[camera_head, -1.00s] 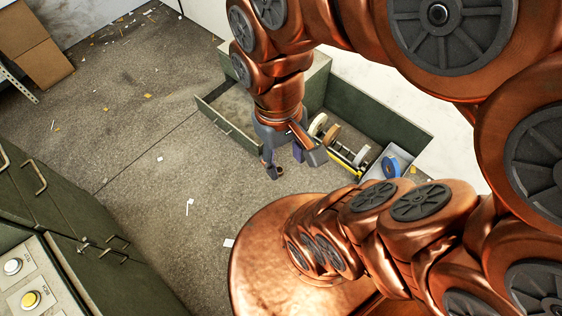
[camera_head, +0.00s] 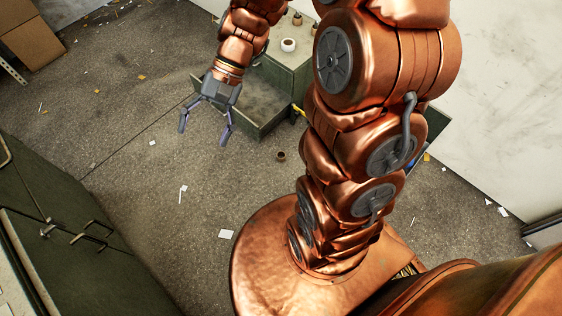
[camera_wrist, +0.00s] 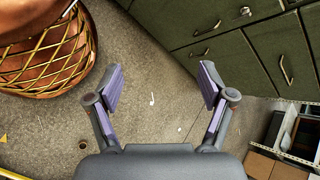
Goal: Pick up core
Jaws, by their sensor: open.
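A small dark brown ring-like piece, which looks like the core (camera_head: 281,156), stands on the floor right of my gripper (camera_head: 205,133) in the head view. In the wrist view the core (camera_wrist: 83,143) is small at the lower left, outside the left finger. My gripper is open and empty, with bare floor between its fingers (camera_wrist: 160,88). It is apart from the core and appears to be above the floor.
An open green drawer (camera_head: 268,128) juts from a green cabinet (camera_head: 290,75) behind the core, with a white cup (camera_head: 288,45) on top. Another green cabinet (camera_head: 75,260) with handles stands at the left. My arm hides much of the right drawer. Open floor with paper scraps lies between.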

